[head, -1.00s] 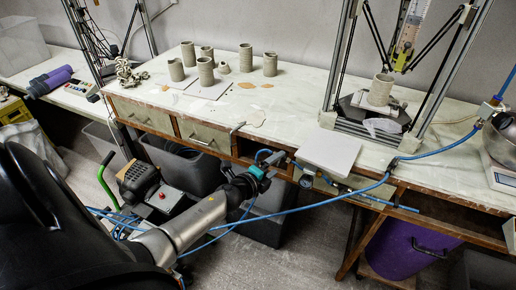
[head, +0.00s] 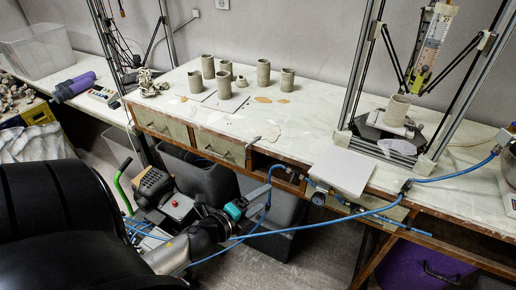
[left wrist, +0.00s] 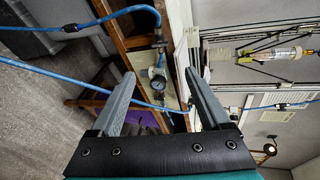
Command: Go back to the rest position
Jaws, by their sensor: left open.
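My left gripper (head: 252,200) is low in front of the workbench (head: 330,136), below its top edge. Its arm comes in from the left, with a teal band at the wrist. In the left wrist view the two grey fingers (left wrist: 161,76) are spread apart with nothing between them. A pressure gauge, blue hose and bench edge show beyond the fingers. My right gripper is not in either current view.
Clay cylinders (head: 264,73) stand on the bench. A clay printer frame with a clay pot (head: 397,110) is at right. Blue hose (head: 360,212) runs along the bench front near my gripper. Grey bins (head: 196,172) and a compressor (head: 155,187) stand below. A purple bucket (head: 425,262) is lower right.

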